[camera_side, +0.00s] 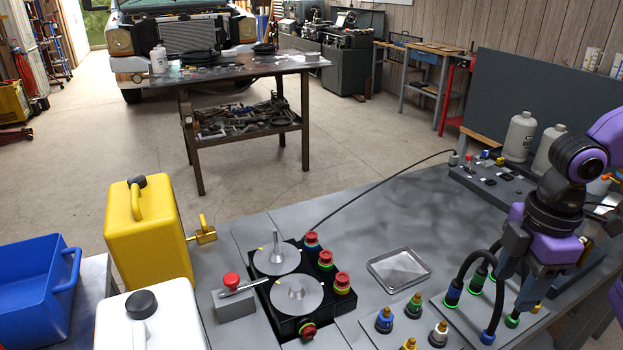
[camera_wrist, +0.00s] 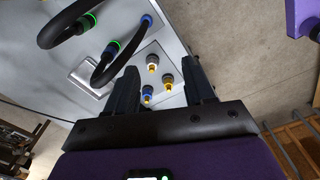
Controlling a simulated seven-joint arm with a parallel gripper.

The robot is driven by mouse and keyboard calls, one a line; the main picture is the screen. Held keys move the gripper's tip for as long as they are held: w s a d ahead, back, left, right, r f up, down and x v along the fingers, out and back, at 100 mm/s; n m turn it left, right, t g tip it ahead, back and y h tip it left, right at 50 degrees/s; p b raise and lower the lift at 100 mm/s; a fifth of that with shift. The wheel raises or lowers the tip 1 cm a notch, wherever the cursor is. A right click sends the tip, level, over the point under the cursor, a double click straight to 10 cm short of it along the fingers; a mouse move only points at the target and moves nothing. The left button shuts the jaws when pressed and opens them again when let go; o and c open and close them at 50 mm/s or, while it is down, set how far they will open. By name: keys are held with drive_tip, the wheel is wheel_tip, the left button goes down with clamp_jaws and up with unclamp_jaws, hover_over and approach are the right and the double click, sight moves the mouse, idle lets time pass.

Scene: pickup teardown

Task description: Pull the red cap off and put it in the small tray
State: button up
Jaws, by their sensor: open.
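I cannot tell which one is meant. The small tray (camera_side: 399,268), a shallow silver one, looks empty on the grey bench right of the block. My gripper (camera_side: 528,295) is open over the right of the bench, apart from caps and tray. In the wrist view its fingers (camera_wrist: 160,78) are spread with nothing held.
Brass-topped fittings, such as a blue one (camera_side: 384,319) and a green one (camera_side: 414,305), stand in front of the tray. A black looped hose (camera_side: 466,265) rises beside my gripper. A red-knobbed lever (camera_side: 231,281) and a yellow can (camera_side: 143,235) stand left of the block.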

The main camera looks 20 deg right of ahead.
drive_tip(key=w+a+r+n, duration=0.1)
drive_tip(key=w+a+r, duration=0.3)
drive_tip(key=w+a, duration=0.6)
wheel_tip(320, 180, up, 2)
drive_tip(key=n, duration=0.4)
hover_over(312, 235)
wheel_tip(312, 235, down, 17)
drive_tip(key=shift+f, duration=0.1)
clamp_jaws()
